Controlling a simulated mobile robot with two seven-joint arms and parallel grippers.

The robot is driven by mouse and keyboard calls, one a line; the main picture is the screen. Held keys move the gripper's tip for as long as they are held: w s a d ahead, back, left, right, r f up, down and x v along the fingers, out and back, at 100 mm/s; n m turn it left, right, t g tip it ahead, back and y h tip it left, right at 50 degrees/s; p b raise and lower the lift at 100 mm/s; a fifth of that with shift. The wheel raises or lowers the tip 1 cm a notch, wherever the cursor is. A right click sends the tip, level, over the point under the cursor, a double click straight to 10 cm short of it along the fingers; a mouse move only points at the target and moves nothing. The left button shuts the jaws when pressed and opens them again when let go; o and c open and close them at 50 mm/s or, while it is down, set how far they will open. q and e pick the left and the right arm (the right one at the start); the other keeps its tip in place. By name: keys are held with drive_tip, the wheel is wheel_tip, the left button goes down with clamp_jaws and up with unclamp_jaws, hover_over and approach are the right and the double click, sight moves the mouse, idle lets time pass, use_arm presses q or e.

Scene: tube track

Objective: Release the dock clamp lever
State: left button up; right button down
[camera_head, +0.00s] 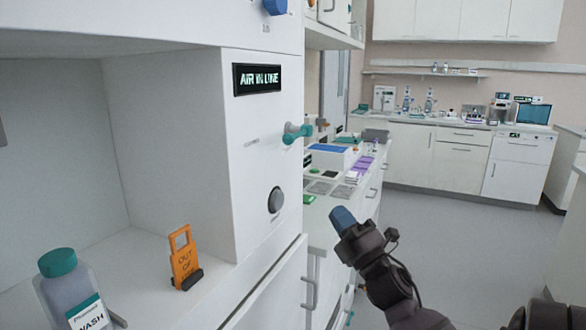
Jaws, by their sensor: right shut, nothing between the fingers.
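No part is plainly marked as the dock clamp lever. A teal handle (297,132) sticks out from the white cabinet's side panel (255,165), below a black sign that seems to read "AIR IN LINE" (256,79). I cannot tell if this handle is the clamp lever. A grey round knob (276,200) sits lower on the same panel. My right gripper (342,217), with blue fingertips, is shut and empty. It appears to the right of and below the handle and knob in the picture, apart from both. My left gripper is out of view.
A wash bottle (72,292) with a teal cap and an orange "OUT OF" tag (184,257) stand in the open bay at left. A bench (335,213) with several items lies behind my gripper. The floor (455,225) at right is clear.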

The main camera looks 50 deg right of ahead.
sight(298, 135)
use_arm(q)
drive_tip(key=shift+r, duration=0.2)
use_arm(e)
drive_tip(key=s+a+r+n+y, duration=0.1)
drive_tip(key=a+r+n+y, duration=0.1)
drive_tip(key=n+y, duration=0.5)
drive_tip(key=s+a+r+n+g+y, duration=0.1)
drive_tip(key=n+y, duration=0.5)
drive_tip(key=n, duration=1.1)
drive_tip(key=shift+s+a+r+y, duration=0.4)
drive_tip(key=shift+s+a+r, duration=0.2)
drive_tip(key=shift+s+a, duration=0.2)
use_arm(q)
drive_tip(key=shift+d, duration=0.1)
use_arm(e)
drive_tip(key=shift+w, duration=0.1)
use_arm(q)
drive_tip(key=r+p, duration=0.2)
drive_tip(key=p, duration=0.2)
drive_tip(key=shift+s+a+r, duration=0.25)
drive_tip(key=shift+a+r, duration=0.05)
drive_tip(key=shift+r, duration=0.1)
use_arm(e)
drive_tip(key=s+r+x, duration=0.1)
drive_tip(key=r+x, duration=0.1)
drive_tip(key=x, duration=1)
drive_tip(key=shift+r, duration=0.3)
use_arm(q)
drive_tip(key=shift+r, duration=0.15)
